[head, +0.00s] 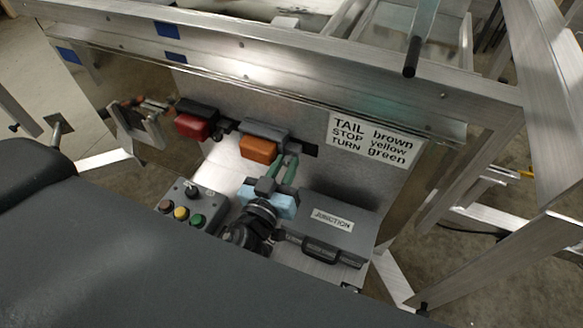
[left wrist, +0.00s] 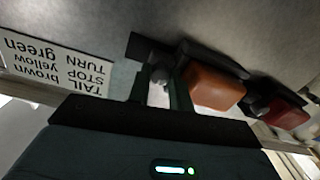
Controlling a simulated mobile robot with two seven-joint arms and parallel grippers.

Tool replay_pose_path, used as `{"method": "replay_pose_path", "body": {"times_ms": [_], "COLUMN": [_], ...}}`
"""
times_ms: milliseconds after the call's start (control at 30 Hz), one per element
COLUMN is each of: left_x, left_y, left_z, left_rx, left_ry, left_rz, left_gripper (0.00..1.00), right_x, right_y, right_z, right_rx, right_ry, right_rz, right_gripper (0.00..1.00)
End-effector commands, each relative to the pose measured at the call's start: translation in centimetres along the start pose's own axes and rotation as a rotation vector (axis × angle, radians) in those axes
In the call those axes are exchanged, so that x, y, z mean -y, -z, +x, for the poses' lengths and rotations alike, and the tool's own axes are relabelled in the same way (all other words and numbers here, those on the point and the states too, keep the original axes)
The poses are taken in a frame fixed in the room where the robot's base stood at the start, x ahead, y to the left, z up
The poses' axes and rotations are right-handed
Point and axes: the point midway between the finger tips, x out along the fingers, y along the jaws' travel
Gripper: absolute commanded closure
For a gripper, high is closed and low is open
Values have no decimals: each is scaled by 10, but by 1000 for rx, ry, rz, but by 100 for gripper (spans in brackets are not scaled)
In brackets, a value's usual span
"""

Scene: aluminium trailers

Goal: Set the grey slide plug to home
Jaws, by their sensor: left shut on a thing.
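My left gripper (head: 291,160) reaches up to the upright metal panel, just right of the orange lamp (head: 257,149). In the left wrist view its two dark green fingers (left wrist: 162,88) are shut on a small grey piece, which I take to be the grey slide plug (left wrist: 159,75). The plug sits beside the orange lamp, by a dark strip on the panel. The fingers hide most of it, so I cannot tell how far in it is. The orange lamp also shows in the left wrist view (left wrist: 213,87). My right gripper is not in view.
A red lamp (head: 192,127) is left of the orange one. A white label (head: 372,139) is on the panel to the right. A metal rail (head: 290,75) runs above.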

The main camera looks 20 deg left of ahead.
Motion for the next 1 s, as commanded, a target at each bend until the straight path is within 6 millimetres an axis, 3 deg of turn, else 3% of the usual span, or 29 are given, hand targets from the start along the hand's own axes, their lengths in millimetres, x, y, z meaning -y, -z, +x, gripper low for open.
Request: {"method": "replay_pose_path", "body": {"times_ms": [167, 200, 333, 1000], "left_x": [4, 5, 4, 0], "left_y": [2, 2, 2, -1], "left_z": [1, 1, 1, 1], "left_rx": [-3, -3, -3, 2], "left_ry": [12, 12, 11, 11], "left_rz": [6, 6, 6, 2], "left_gripper": [100, 74, 57, 57], "right_x": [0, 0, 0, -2], "right_y": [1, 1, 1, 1], "right_z": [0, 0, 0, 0], "right_rx": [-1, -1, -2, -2], "right_ry": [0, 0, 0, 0], "right_rz": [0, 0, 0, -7], "right_gripper": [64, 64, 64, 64]}}
